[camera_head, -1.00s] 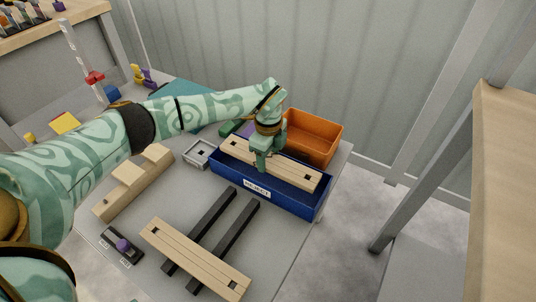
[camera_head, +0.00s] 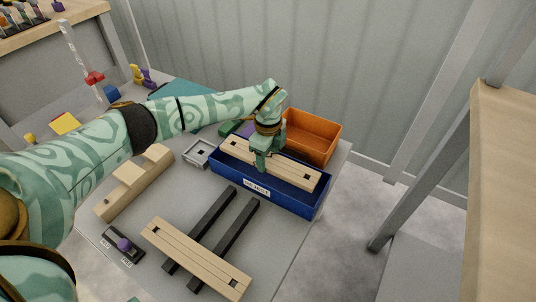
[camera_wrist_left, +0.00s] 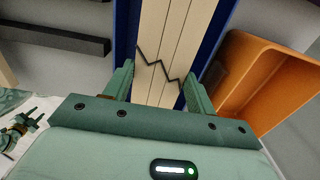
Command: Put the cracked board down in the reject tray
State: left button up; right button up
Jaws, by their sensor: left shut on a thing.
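The cracked board (camera_head: 296,173) is a pale wooden plank with lengthwise grooves and a dark hole near its right end. In the left wrist view the board (camera_wrist_left: 174,30) shows a dark zigzag crack across it, between my fingers. My left gripper (camera_head: 262,164) is shut on the board near its middle. The board lies lengthwise within the outline of the blue reject tray (camera_head: 270,194), labelled REJECT on its front wall. I cannot tell whether the board touches the tray floor. My right gripper is not in view.
An orange bin (camera_head: 318,131) stands right behind the tray. Another grooved board (camera_head: 195,258) lies across two dark rails (camera_head: 236,228) in front. A small grey tray (camera_head: 197,154) and a stepped wooden block (camera_head: 135,183) are to the left.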

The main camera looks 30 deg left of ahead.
aim_at(268, 179)
pick_arm(q)
jog(key=shift+r+p, duration=0.1)
jog(key=shift+p, duration=0.2)
jog(key=shift+f+b, duration=1.2)
jog(key=shift+f, duration=2.75)
jog(key=o, duration=1.2)
jog(key=shift+c, duration=0.2)
jog(key=shift+r, duration=0.2)
